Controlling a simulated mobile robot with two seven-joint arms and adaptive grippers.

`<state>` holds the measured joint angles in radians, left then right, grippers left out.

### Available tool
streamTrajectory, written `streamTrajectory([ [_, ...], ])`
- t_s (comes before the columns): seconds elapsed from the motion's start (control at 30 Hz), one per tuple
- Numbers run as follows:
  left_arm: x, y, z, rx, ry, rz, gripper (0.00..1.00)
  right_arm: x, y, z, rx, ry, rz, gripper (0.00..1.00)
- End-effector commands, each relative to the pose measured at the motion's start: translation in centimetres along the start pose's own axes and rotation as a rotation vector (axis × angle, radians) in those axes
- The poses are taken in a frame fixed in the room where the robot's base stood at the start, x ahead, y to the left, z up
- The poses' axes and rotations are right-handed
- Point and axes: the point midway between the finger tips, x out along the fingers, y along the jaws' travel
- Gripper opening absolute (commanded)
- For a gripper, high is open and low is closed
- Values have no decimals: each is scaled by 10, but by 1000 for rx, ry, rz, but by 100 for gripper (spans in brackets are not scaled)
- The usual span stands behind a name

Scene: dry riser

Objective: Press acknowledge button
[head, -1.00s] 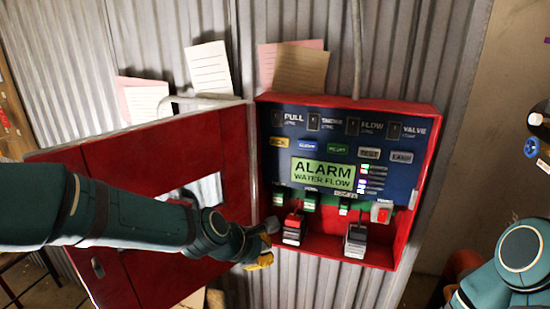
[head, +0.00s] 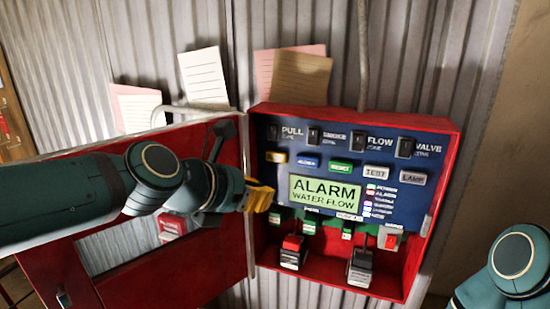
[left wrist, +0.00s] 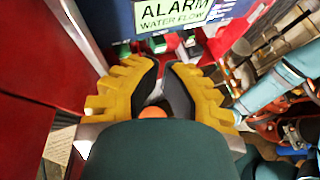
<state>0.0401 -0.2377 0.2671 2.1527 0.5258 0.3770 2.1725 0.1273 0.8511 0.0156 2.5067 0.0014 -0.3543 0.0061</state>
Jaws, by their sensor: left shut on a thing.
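The red alarm panel (head: 447,195) hangs open on the corrugated wall, with a row of buttons above its green ALARM WATER FLOW display (head: 325,191). The yellow button (head: 277,157) at the left end of the row looks like the acknowledge button; its label is hard to read now. My left gripper (head: 262,196) is below and left of it, by the panel's left edge, apart from the button. In the left wrist view its yellow fingers (left wrist: 163,66) are closed together on something I cannot identify. The display shows beyond them, but the yellow button does not. My right gripper is out of view.
The red door (head: 200,262) stands open to the left, behind my left arm. Red-topped (head: 292,243) and black (head: 360,262) levers stick out of the panel's lower bay, beside a red switch (head: 391,240). Paper notes (head: 205,78) stand above. Space before the buttons is clear.

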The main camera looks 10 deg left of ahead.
Motion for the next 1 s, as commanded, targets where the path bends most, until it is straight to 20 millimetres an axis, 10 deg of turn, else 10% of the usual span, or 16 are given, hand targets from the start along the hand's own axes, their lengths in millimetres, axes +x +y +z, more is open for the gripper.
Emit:
streamTrajectory([
  [1.0, 70, 38, 38, 1, 1, 0, 0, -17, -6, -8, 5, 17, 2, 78],
])
